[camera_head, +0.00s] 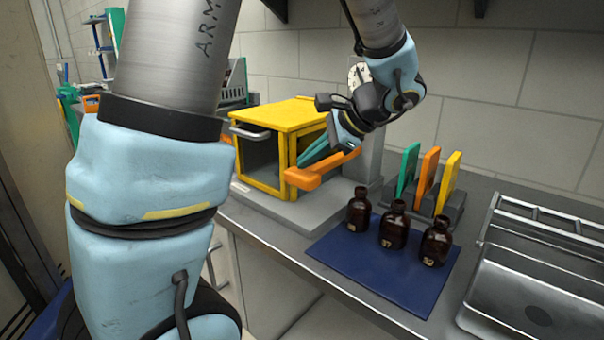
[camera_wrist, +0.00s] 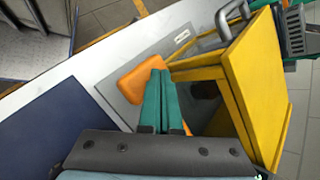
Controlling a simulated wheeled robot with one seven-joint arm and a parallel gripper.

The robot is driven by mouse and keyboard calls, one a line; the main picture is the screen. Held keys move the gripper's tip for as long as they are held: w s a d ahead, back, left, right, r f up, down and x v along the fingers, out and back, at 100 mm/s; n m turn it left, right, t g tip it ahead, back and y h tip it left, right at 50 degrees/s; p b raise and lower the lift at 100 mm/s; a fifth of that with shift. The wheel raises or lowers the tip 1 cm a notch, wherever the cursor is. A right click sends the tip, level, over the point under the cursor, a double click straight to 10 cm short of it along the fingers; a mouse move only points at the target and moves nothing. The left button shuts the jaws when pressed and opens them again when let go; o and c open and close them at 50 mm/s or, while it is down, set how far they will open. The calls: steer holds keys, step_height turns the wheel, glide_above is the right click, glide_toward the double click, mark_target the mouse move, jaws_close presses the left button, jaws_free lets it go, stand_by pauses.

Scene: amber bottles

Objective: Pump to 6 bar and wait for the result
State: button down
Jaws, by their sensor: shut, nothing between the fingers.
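A yellow-framed box (camera_head: 277,115) with dark inside and a grey handle stands on a grey base on the bench. It also shows at the right of the wrist view (camera_wrist: 257,85). An orange lever (camera_head: 330,166) sticks out in front of the box's right side. It shows as an orange pad in the wrist view (camera_wrist: 133,84). My gripper (camera_head: 302,160) has teal fingers, shut and empty, with the tips at the lever beside the box. The wrist view shows the fingertips (camera_wrist: 159,73) overlapping the pad's edge; I cannot tell whether they touch. No pressure reading is legible.
Three dark amber bottles (camera_head: 394,226) with small labels stand on a blue mat (camera_head: 370,275) to the right. Behind them a rack holds green, orange and yellow plates (camera_head: 428,178). A metal tray (camera_head: 530,290) lies at the far right. My arm covers much of the left.

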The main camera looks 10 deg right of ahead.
mark_target(315, 174)
steer(key=shift+f+b, duration=1.9)
steer(key=shift+f, duration=0.8)
stand_by(2.4)
steer(key=shift+r, duration=0.15)
stand_by(0.4)
steer(key=shift+r+p, duration=2.65)
steer(key=shift+r, duration=0.35)
steer(key=shift+r+p, duration=2.05)
steer(key=shift+r, duration=0.45)
